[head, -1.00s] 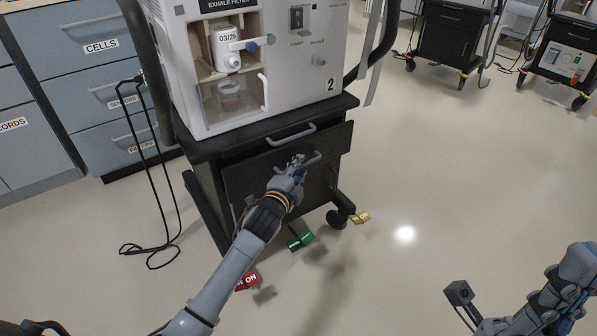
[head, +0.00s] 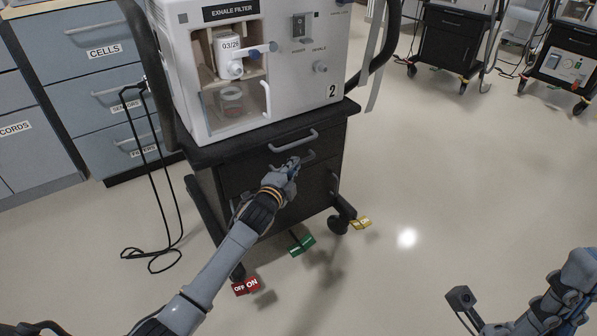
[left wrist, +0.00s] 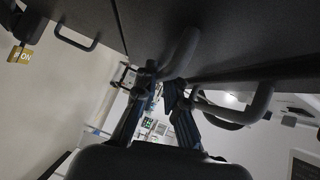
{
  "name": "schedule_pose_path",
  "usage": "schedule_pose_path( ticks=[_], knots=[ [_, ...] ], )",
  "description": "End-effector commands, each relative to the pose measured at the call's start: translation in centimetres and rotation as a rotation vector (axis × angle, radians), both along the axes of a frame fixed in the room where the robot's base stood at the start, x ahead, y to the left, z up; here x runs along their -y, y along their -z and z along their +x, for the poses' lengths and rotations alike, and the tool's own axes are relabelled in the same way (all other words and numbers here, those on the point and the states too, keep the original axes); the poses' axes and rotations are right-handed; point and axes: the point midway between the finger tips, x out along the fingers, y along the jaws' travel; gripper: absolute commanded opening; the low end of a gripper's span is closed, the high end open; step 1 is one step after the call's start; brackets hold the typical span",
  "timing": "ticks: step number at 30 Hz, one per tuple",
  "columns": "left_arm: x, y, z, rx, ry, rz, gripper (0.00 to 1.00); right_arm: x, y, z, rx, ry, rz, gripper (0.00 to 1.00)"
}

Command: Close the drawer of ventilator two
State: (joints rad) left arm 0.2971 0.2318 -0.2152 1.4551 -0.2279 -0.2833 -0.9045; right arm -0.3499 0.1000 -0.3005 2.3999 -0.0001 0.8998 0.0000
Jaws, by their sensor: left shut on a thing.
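Ventilator two (head: 305,75) is a white unit marked 2 on a black cart. The cart has an upper drawer handle (head: 293,142). Below it is a dark drawer (head: 308,188), whose front now looks about level with the cart face; a small remaining gap cannot be told. My left gripper (head: 292,168) is at this lower drawer's handle (head: 307,158), shut on it. In the left wrist view the fingers (left wrist: 160,95) close on the curved grey handle (left wrist: 183,52). The fingers and hand hide part of the handle and drawer. My right arm shows at lower right, its gripper out of view.
Red (head: 246,286), green (head: 302,245) and yellow (head: 360,223) pedals sit low around the cart. Blue-grey cabinets (head: 95,75) stand at left, with a black cable loop (head: 150,258) on the floor. Other carts (head: 447,50) stand at back right.

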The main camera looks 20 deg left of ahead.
Motion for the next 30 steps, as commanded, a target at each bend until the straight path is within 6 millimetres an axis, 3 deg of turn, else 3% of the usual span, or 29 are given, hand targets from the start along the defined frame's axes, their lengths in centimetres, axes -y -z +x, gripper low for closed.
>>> schedule_pose_path(
  ticks=[9,10,13,23,30],
  knots=[
    [-0.6,0.0,0.3,-0.001,-0.004,-0.001,0.00,0.0,-0.1,0.0,0.000,0.000,0.000,0.00],
    [-0.6,0.0,0.3,-0.001,-0.004,-0.001,0.13,0.0,-0.1,0.0,0.000,0.000,0.000,0.00],
    [-0.6,0.0,0.3,-0.001,-0.004,-0.001,0.33,0.0,-0.1,0.0,0.000,0.000,0.000,0.00],
    [-0.4,0.0,0.2,-0.001,-0.002,-0.001,0.34,0.1,-0.1,0.0,0.000,0.002,0.001,0.00],
    [-0.6,-0.2,-2.3,-0.001,-0.001,0.001,0.34,0.0,-0.1,0.0,0.000,0.001,0.000,0.00]
  ],
)
